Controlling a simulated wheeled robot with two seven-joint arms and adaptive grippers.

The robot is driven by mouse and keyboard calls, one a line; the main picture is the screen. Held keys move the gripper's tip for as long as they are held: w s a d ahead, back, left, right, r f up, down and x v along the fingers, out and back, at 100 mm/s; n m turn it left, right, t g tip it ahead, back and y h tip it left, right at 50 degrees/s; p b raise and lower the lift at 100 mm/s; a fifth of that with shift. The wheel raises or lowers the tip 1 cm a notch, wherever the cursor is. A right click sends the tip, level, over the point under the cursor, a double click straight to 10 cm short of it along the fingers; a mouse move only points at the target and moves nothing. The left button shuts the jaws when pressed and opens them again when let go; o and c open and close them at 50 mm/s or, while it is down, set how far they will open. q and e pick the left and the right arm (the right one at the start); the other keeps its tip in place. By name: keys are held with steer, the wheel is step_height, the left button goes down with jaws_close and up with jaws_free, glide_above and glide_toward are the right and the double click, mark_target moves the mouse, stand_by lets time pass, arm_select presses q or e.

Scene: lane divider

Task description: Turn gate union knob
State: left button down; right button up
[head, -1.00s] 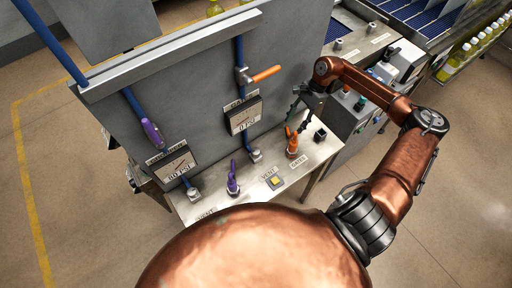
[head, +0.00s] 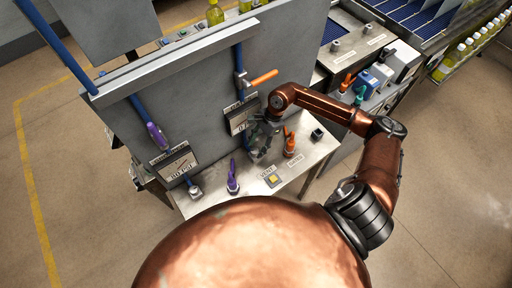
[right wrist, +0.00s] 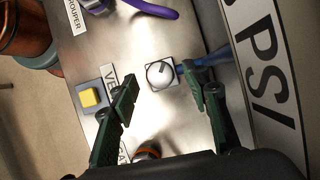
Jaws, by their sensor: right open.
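In the right wrist view the silver round union knob (right wrist: 160,74) sits on a square base on the metal bench, at the foot of a blue pipe (right wrist: 208,60). My right gripper (right wrist: 166,94) is open, its green fingers on either side of the knob in the picture; contact cannot be told. In the head view my right gripper (head: 260,150) is low in front of the panel, below the right gauge (head: 238,117), and hides the knob. The orange toggle (head: 289,144) stands right of it. My left gripper is not in view.
A yellow button (head: 272,179) and a purple toggle (head: 232,180) stand on the bench (head: 302,172), left of the orange toggle. A second union (head: 195,191) is at the left pipe's foot. The grey panel (head: 195,85) rises close behind my right gripper.

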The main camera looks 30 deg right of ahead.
steer(key=shift+x, duration=0.75)
steer(key=shift+c, duration=0.2)
steer(key=c, duration=1.1)
